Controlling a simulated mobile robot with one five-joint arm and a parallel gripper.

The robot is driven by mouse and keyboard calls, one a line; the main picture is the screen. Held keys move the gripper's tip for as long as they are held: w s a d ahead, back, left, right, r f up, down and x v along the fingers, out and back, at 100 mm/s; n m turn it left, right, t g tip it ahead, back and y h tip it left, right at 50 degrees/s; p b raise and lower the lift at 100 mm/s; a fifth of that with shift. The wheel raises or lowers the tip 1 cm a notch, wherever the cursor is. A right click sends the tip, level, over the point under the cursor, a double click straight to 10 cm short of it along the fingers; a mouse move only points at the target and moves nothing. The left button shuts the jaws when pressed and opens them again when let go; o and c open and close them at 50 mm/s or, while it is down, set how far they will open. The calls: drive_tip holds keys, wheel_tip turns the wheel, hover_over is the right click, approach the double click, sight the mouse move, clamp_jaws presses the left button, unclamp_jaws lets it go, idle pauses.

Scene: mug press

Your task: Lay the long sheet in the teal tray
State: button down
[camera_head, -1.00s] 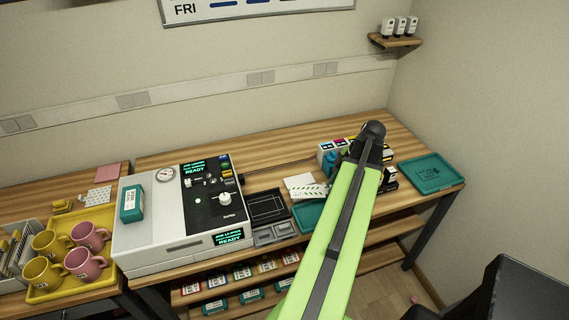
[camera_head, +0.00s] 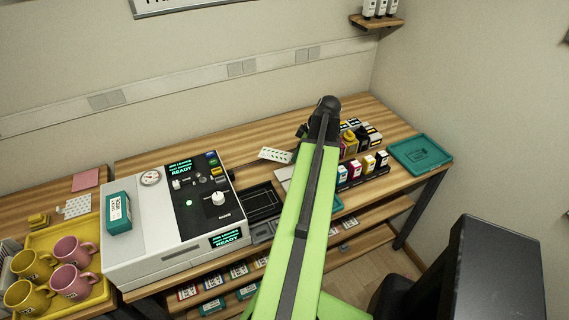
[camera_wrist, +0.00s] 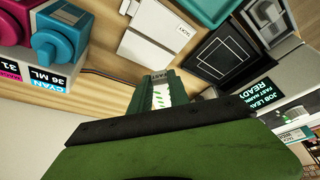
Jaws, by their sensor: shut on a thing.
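The long sheet (camera_head: 276,154), white with green marks, juts out left of my arm's end in the head view. In the wrist view my gripper (camera_wrist: 160,84) is shut on the sheet (camera_wrist: 162,98), of which only a short strip shows. Most of the gripper is hidden behind my arm in the head view. A teal tray (camera_head: 421,152) lies at the table's right end, right of the gripper. Another teal tray-like piece (camera_head: 335,205) is mostly hidden behind my arm; a teal edge also shows at the top of the wrist view (camera_wrist: 205,8).
The white press (camera_head: 165,235) stands left of my arm, beside a black tray (camera_head: 262,200). Several ink bottles and cartridges (camera_head: 362,165) stand between my arm and the right tray. A yellow tray (camera_head: 90,300) holds mugs at far left. A white card (camera_wrist: 152,45) lies below the gripper.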

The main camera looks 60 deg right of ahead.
drive_tip(key=b, duration=0.7)
hover_over(265, 177)
drive_tip(key=s, duration=0.1)
wheel_tip(265, 177, down, 7)
drive_tip(key=shift+d+f, duration=0.1)
wheel_tip(265, 177, down, 4)
drive_tip(key=b, duration=0.4)
drive_tip(key=shift+f, duration=0.15)
drive_tip(key=shift+r, duration=0.25)
drive_tip(key=shift+f, duration=0.25)
drive_tip(key=c, duration=1.2)
unclamp_jaws()
drive_tip(key=shift+r, duration=0.1)
drive_tip(key=shift+c, duration=0.2)
drive_tip(key=shift+s, duration=0.1)
